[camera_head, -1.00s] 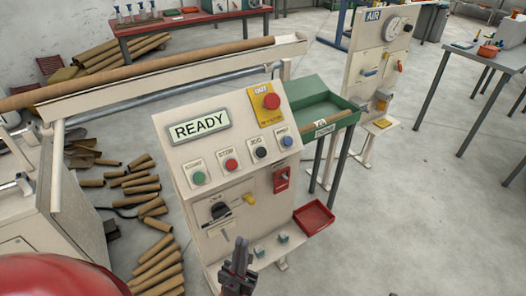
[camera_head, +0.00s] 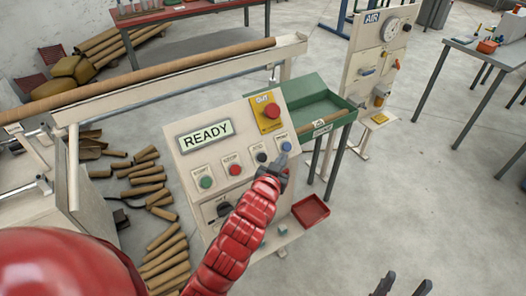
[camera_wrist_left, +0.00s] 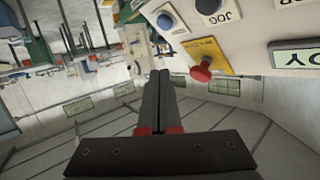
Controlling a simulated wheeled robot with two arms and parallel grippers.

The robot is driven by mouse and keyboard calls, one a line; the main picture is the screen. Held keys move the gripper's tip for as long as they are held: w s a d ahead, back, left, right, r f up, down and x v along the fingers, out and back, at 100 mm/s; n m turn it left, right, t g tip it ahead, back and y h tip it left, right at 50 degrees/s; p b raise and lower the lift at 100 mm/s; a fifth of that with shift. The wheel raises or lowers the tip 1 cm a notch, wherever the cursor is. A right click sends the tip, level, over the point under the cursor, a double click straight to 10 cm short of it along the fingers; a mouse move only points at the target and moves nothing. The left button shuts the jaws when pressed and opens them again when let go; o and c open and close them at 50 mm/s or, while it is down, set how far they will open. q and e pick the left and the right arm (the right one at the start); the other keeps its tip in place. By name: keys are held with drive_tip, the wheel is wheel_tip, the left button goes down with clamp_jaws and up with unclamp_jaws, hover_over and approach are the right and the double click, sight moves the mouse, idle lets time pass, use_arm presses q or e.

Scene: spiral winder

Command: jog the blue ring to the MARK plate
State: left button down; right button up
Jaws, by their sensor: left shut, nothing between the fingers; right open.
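I make out no blue ring and no plate that reads MARK in either view. A long brown tube (camera_head: 160,75) lies along the cream rail of the machine. The control panel shows READY on its display (camera_head: 205,134). Its black button (camera_head: 261,157) is labelled JOG in the wrist view (camera_wrist_left: 208,5). A blue button (camera_head: 286,146) sits to its right, also in the wrist view (camera_wrist_left: 166,20). My left gripper (camera_head: 282,160) is shut and empty, in front of the panel by these two buttons; contact cannot be told. My right gripper (camera_head: 403,282) is open and empty at the bottom edge.
The panel also has a green button (camera_head: 205,182), a red button (camera_head: 234,169) and a red mushroom knob (camera_head: 272,110) on a yellow plate. A green tray (camera_head: 330,125) stands behind it and a red tray (camera_head: 311,211) low at its right. Loose brown tubes lie at the left.

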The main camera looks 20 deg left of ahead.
sight(265, 161)
use_arm(q)
drive_tip(key=shift+s+a+f+g+y, duration=0.2)
drive_tip(key=shift+s+a+g+y, duration=0.2)
drive_tip(key=shift+s+g, duration=0.1)
drive_tip(key=shift+w, duration=0.1)
drive_tip(key=shift+w+a+f+p, duration=0.2)
drive_tip(key=shift+w+a+f, duration=0.5)
drive_tip(key=shift+a+f, duration=0.2)
drive_tip(key=shift+w+a+f+p, duration=0.2)
drive_tip(key=shift+w+a+f, duration=0.45)
drive_tip(key=shift+a+f, duration=0.25)
drive_tip(key=shift+w+a+f+p, duration=0.2)
drive_tip(key=shift+w+a+f, duration=0.55)
drive_tip(key=shift+f, duration=0.25)
drive_tip(key=shift+a, duration=0.1)
drive_tip(key=shift+w+a+f, duration=0.15)
drive_tip(key=shift+a+f, duration=0.05)
drive_tip(key=shift+f, duration=0.05)
